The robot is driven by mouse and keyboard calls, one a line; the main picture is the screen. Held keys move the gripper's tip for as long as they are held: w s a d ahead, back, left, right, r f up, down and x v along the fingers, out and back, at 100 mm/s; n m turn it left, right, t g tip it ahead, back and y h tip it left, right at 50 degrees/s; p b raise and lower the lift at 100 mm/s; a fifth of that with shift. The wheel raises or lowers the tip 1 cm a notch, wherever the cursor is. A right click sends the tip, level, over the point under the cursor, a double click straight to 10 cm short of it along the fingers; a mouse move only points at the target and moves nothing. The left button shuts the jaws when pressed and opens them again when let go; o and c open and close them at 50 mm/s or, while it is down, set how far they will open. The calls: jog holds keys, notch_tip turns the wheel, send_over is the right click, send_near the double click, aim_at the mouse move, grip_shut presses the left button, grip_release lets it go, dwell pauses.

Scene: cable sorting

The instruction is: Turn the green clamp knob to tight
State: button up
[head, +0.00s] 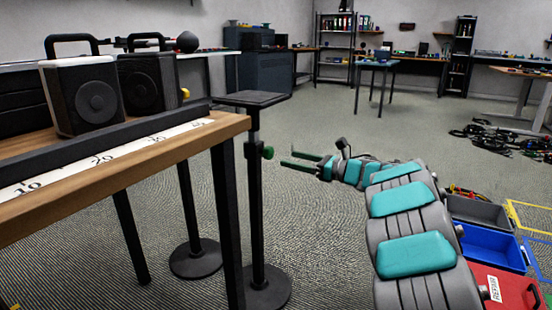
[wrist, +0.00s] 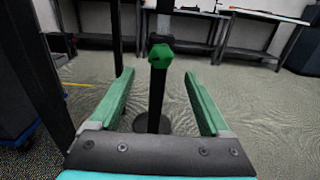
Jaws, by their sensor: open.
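The green clamp knob (head: 268,152) sits on the upper part of a black stand's post (head: 257,205), just right of the wooden table. In the wrist view the knob (wrist: 161,55) is faceted and lies ahead of my gripper, a little above the fingertips and roughly midway between them. My gripper (head: 299,158) is open and empty, with two green fingers pointing left toward the knob. A gap shows between the fingertips and the knob in the head view. The wrist view also shows my gripper (wrist: 155,76) with its fingers spread wide. I cannot tell how tight the knob is.
The wooden table (head: 130,158) with a ruler strip and two speakers (head: 85,95) stands left of the post. The stand has a flat black top (head: 250,98) and a round base. Blue and grey bins (head: 490,247) and a red case (head: 505,288) are at right.

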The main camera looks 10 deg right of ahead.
aim_at(272, 155)
jog(key=x, duration=0.6)
jog(key=shift+w+a, duration=0.2)
jog(key=shift+w, duration=0.05)
jog(key=shift+c, duration=0.3)
grip_shut()
